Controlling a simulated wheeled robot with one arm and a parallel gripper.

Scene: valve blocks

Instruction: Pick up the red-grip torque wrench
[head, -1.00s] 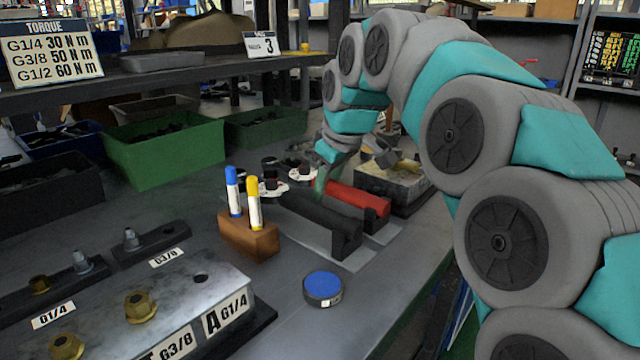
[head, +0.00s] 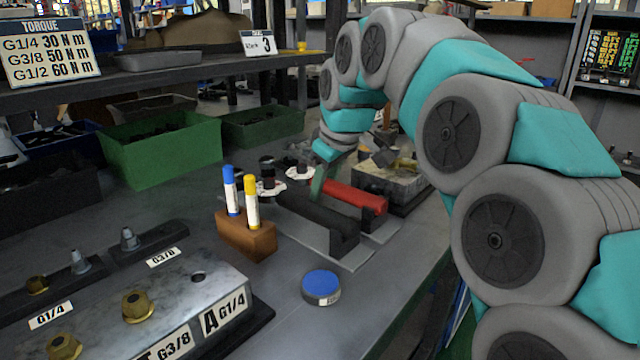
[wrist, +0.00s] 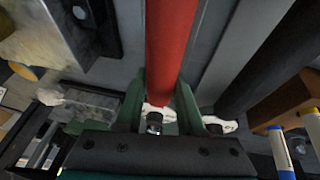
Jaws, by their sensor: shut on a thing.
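The red-grip torque wrench (head: 352,196) lies on its rest on the bench, beside a black-grip wrench (head: 315,220). In the wrist view the red grip (wrist: 170,45) runs up from between my gripper's two green fingers (wrist: 160,105). My gripper (head: 318,182) is shut on the red-grip wrench near its head end. The pale wrench head (wrist: 160,118) shows between the fingers. In the head view my arm partly hides the wrench's head end. I cannot tell whether the wrench is clear of its rest.
A wooden block (head: 246,238) with blue and yellow markers stands left of the wrenches. A blue-topped round tin (head: 321,288) sits in front. A metal box (head: 385,185) stands behind the red wrench. A green bin (head: 160,152) and the valve block (head: 165,310) are at left.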

